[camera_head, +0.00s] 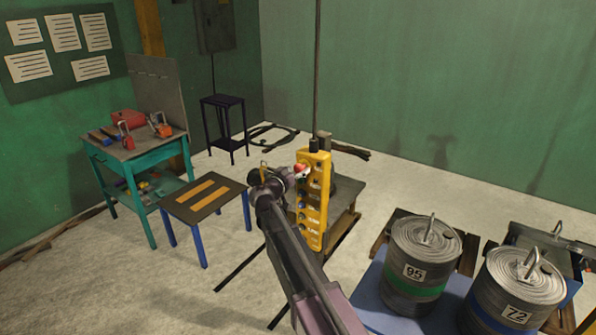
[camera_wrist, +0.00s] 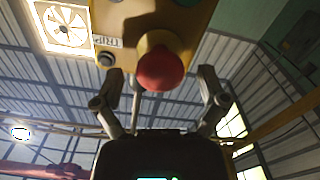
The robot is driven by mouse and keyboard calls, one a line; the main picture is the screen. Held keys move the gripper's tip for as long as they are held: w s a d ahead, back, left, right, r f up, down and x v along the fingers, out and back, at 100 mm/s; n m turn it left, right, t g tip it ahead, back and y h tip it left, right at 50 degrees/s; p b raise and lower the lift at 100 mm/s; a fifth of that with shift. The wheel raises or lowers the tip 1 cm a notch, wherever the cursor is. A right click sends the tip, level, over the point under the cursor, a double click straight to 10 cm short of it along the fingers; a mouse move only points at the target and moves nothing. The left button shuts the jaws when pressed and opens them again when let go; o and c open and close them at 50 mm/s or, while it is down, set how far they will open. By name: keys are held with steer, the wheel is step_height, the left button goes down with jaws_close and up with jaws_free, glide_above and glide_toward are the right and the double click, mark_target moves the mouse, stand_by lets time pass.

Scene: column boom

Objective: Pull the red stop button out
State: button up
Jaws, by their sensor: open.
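The red stop button (camera_wrist: 164,69) is a round mushroom head on the face of a yellow pendant box (camera_head: 314,205). In the head view the red button (camera_head: 301,168) shows near the top of the box, partly hidden by my gripper (camera_head: 283,176). In the wrist view my gripper (camera_wrist: 161,84) is open, with one finger to each side of the red head. The fingers look apart from it, with gaps on both sides. How deep the tips reach along the button I cannot tell.
The pendant hangs from a thin vertical cable (camera_head: 318,70). A small dark button (camera_wrist: 106,59) sits beside the red one. A low bench (camera_head: 204,197) and a teal workbench (camera_head: 135,147) stand left. Wrapped drums (camera_head: 426,262) stand at the lower right.

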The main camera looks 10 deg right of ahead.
steer(key=v, duration=1.2)
stand_by(2.0)
